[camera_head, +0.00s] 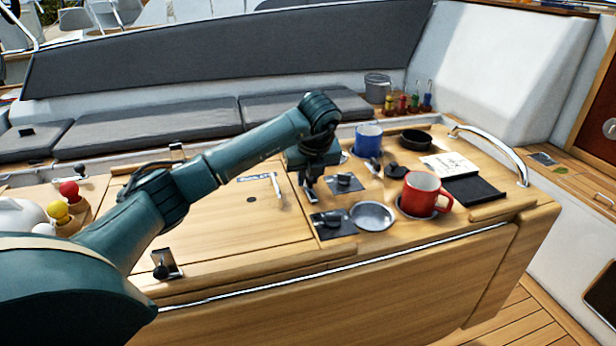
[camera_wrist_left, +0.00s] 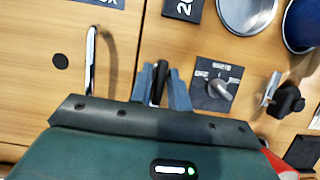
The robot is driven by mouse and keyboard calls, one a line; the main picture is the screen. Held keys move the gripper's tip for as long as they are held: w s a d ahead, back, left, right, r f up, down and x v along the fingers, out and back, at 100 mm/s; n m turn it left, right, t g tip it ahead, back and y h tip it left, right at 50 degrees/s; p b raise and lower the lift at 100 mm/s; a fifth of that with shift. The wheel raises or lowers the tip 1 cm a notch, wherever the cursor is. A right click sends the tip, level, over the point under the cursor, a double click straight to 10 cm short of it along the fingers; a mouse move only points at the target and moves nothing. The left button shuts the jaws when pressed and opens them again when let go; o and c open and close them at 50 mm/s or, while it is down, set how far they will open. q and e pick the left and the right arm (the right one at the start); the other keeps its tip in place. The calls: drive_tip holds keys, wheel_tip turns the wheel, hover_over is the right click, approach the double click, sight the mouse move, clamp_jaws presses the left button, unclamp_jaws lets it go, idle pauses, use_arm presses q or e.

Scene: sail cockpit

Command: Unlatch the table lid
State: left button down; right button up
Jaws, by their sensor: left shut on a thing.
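The wooden table lid (camera_head: 215,215) is the flat panel left of the switches, and it lies closed. A silver bar handle (camera_head: 276,186) stands on it, left of my gripper; it also shows in the left wrist view (camera_wrist_left: 91,60). My left gripper (camera_head: 309,192) points down at the lid's right edge. In the left wrist view its fingers (camera_wrist_left: 160,86) are shut on a small dark upright latch lever (camera_wrist_left: 158,84). The lever's base is hidden by the fingers. Another latch with a black knob (camera_head: 164,268) sits at the lid's front left. My right gripper is not in view.
Right of my gripper are a rotary switch (camera_head: 345,182), a lower dark switch plate (camera_head: 333,222), a metal bowl (camera_head: 372,216), a blue mug (camera_head: 368,138) and a red mug (camera_head: 422,194). Red and yellow knobs (camera_head: 62,200) stand at the left. A curved rail (camera_head: 500,150) edges the right.

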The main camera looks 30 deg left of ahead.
sight(314, 198)
use_arm(q)
drive_tip(key=shift+n, duration=0.3)
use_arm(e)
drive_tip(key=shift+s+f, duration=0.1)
use_arm(q)
drive_tip(key=c, duration=1.5)
unclamp_jaws()
drive_tip(key=shift+o, duration=0.2)
drive_tip(key=shift+r, duration=0.1)
drive_tip(key=v, duration=1.3)
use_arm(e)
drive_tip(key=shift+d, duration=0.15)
